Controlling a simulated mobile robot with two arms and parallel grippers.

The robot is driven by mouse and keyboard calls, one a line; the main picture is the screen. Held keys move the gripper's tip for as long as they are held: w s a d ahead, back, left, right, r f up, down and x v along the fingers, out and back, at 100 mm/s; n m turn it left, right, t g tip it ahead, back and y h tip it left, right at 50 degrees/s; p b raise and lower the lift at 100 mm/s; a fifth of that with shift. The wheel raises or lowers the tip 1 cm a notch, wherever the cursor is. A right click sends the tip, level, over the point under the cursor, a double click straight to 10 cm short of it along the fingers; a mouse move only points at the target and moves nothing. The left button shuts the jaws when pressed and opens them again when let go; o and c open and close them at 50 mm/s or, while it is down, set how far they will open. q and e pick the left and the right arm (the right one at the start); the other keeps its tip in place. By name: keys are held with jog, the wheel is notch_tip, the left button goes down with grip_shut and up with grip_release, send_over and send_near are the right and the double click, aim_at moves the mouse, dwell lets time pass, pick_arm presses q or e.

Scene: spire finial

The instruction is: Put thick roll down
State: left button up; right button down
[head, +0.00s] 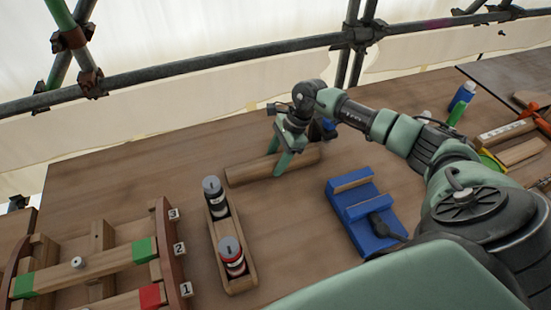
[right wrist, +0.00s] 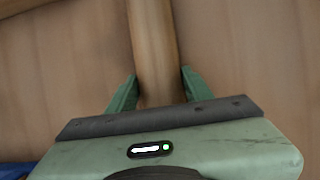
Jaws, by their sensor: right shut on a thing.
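The thick roll (head: 250,170) is a plain wooden cylinder lying level near the far edge of the wooden table (head: 130,165). My right gripper (head: 287,163) reaches down from above and is shut on the roll near its right part. In the right wrist view the roll (right wrist: 150,40) runs between the two green fingers of the right gripper (right wrist: 157,88). I cannot tell whether the roll touches the table or hangs just above it. My left gripper is not in view.
A wooden holder (head: 236,283) with two bottles stands in front of the roll. A blue block fixture (head: 364,222) is to the right. A numbered wooden rack (head: 168,240) is at the left. Scaffold pipes (head: 190,68) run behind the table. The far-left tabletop is clear.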

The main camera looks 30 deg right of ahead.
jog(key=c, duration=0.6)
grip_release()
jog(key=shift+r, duration=0.1)
jog(key=shift+d+r, duration=0.1)
jog(key=shift+r, duration=0.15)
jog(key=b+v, duration=0.2)
jog(key=v, duration=0.9)
jog(key=shift+s+d+r, duration=0.1)
jog(key=shift+r, duration=0.05)
